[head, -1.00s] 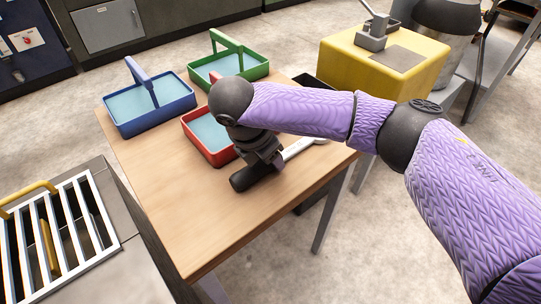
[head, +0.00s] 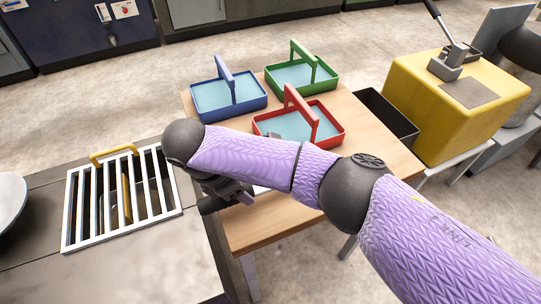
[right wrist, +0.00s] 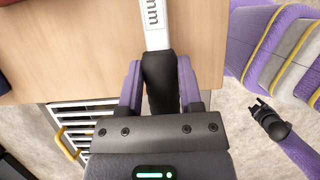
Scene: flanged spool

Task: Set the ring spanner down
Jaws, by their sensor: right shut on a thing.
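The ring spanner has a dark handle and a white shaft marked "mm"; in the right wrist view its shaft (right wrist: 155,25) runs up out of the picture. My right gripper (right wrist: 160,88) is shut on the dark handle, with a purple finger on each side. In the head view this right gripper (head: 236,196) is over the near left edge of the wooden table (head: 265,222), partly hidden by my arm. A bit of the white shaft (head: 261,189) shows beside it. The ring end is hidden. A dark gripper (right wrist: 265,112), likely my left one, shows small and empty in the right wrist view.
Blue (head: 228,97), green (head: 301,75) and red (head: 325,128) handled trays stand on the table. A black bin (head: 388,118) is at its right. A white barred rack (head: 70,205) with a yellow handle (head: 112,153) sits on the grey counter (head: 150,262) at left. The counter's front is bare.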

